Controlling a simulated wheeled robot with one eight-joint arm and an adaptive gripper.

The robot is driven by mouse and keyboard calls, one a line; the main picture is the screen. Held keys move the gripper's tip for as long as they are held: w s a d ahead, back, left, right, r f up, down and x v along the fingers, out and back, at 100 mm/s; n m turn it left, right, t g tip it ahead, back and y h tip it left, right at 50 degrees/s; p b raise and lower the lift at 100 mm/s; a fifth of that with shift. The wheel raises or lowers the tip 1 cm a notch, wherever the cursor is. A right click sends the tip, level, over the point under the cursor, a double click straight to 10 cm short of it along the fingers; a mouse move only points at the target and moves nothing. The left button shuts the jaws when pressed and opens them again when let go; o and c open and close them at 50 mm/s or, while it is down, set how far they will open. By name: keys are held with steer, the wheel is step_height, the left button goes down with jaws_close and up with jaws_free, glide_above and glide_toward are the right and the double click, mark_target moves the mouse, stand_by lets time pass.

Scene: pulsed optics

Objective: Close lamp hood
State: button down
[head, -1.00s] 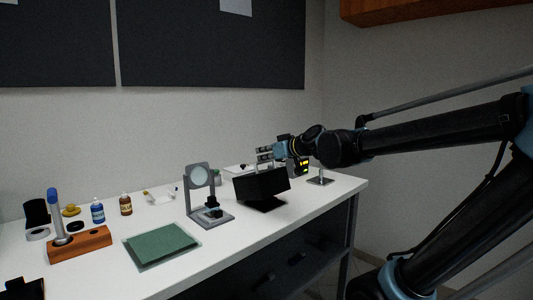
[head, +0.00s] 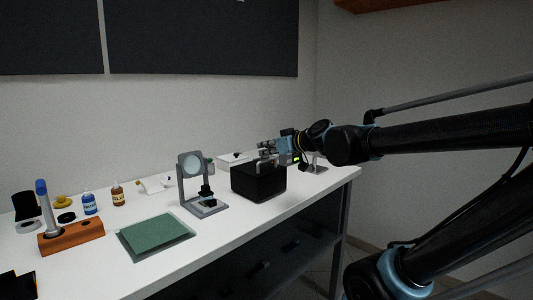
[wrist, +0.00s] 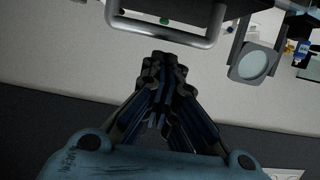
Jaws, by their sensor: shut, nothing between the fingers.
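The lamp hood (head: 258,184) is a black box on the white bench, right of the magnifier stand. It sits level with its lower edge down at the bench top, and no gap shows under it. A grey metal bar handle (wrist: 165,40) shows at the top of the wrist view, on the hood's side. My gripper (head: 264,147) is just above and behind the hood's top. In the wrist view my gripper (wrist: 162,62) has its fingers together and empty, near the handle bar but not around it. Whether they touch it I cannot tell. The lamp inside is hidden.
A magnifier stand (head: 192,170) stands left of the hood. A green mat (head: 155,235), a wooden holder (head: 75,236), and blue (head: 89,204) and brown (head: 118,194) bottles are further left. A small metal stand (head: 315,163) is at the right, near my wrist.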

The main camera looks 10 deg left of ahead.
step_height(320, 180, up, 2)
steer(key=shift+r, duration=0.2)
steer(key=shift+s+d, duration=2.4)
steer(key=shift+d, duration=0.9)
steer(key=s+d+f+m+g+h, duration=0.2)
steer(key=s+d+f+m+h, duration=0.1)
steer(key=d+f, duration=0.5)
steer(key=s+d+f+m+g+h, duration=0.2)
steer(key=s+d+f+h, duration=0.3)
steer(key=d+f, duration=0.3)
steer(key=s+d+f+m+g+h, duration=0.2)
steer(key=s+d+f+m+h, duration=0.1)
steer(key=d+f, duration=0.6)
step_height(320, 180, down, 4)
steer(key=shift+s+f+m+h, duration=0.15)
steer(key=shift+s+m+h, duration=0.25)
steer(key=shift+s+m, duration=0.55)
steer(key=shift+w, duration=0.15)
